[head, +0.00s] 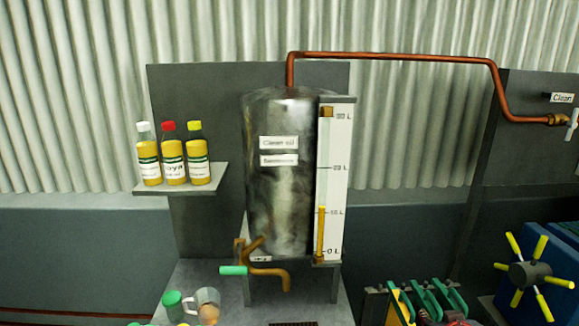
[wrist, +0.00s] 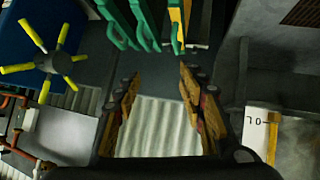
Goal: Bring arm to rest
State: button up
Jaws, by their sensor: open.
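My gripper (wrist: 159,72) shows in the wrist view, with its two brown, worn-looking fingers spread apart and nothing between them. The wrist picture looks upside down compared with the head view. Past the fingertips are several green handles (wrist: 146,22) with a yellow one among them, apart from the fingers.
A clean oil tank (head: 282,200) with a level gauge (head: 335,180) stands mid-view. Bottles sit on a shelf (head: 205,179) at left. A green-handled tap (head: 235,270) juts above the bench. At right are green handles (head: 430,300) and a yellow-spoked wheel (head: 531,274).

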jog(key=s+a+r+g+y+p, duration=0.1)
jog(key=s+a+r+g, duration=0.1)
jog(key=s+a+r, duration=0.3)
jog(key=s+a+r+g+y+p, duration=0.2)
jog(key=s+a+r, duration=0.2)
jog(key=s+a, duration=0.8)
jog(key=s, duration=0.3)
jog(key=shift+s+a+r+n, duration=0.15)
jog(key=shift+a+r+n, duration=0.15)
jog(key=shift+r, duration=0.05)
jog(key=shift+d, duration=0.15)
